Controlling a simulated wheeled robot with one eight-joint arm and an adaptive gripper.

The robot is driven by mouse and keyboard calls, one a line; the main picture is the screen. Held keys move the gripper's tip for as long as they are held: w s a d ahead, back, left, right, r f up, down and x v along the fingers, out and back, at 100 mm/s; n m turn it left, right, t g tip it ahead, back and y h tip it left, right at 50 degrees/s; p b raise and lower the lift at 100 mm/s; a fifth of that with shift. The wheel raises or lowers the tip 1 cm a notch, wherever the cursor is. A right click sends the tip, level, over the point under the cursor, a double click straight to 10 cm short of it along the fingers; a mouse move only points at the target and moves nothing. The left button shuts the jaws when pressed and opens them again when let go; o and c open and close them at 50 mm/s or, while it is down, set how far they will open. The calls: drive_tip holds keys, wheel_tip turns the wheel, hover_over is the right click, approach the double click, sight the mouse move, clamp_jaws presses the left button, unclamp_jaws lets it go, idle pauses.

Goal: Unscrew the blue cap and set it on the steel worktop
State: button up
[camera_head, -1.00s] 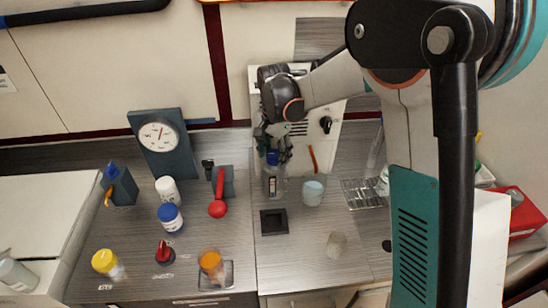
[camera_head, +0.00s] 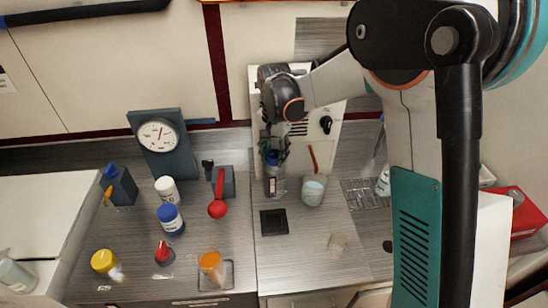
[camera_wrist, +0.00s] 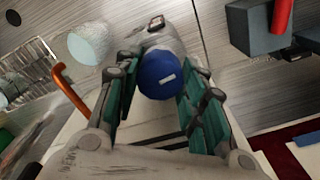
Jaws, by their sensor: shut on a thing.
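The blue cap (camera_wrist: 159,76), with a white mark on top, sits on a clear bottle (camera_head: 274,186) with a dark label. The bottle stands upright at the back of the steel worktop (camera_head: 325,262); its body also shows beyond the cap in the wrist view (camera_wrist: 172,36). In the head view the cap (camera_head: 273,157) is partly hidden by my gripper (camera_head: 274,150). My gripper's green-padded fingers (camera_wrist: 160,88) lie on both sides of the cap and are shut on it. Whether the cap is loose on the bottle cannot be told.
A pale cup (camera_head: 313,190) stands close right of the bottle, and an orange-red hook (camera_head: 313,158) is behind it. A black square pad (camera_head: 273,222) lies in front. A blue-lidded jar (camera_head: 171,219) and several other items stand left. The worktop's front middle is mostly clear.

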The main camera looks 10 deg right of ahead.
sight(275, 154)
drive_tip(key=shift+r+p, duration=1.5)
drive_tip(key=shift+r, duration=1)
drive_tip(key=shift+s, duration=0.1)
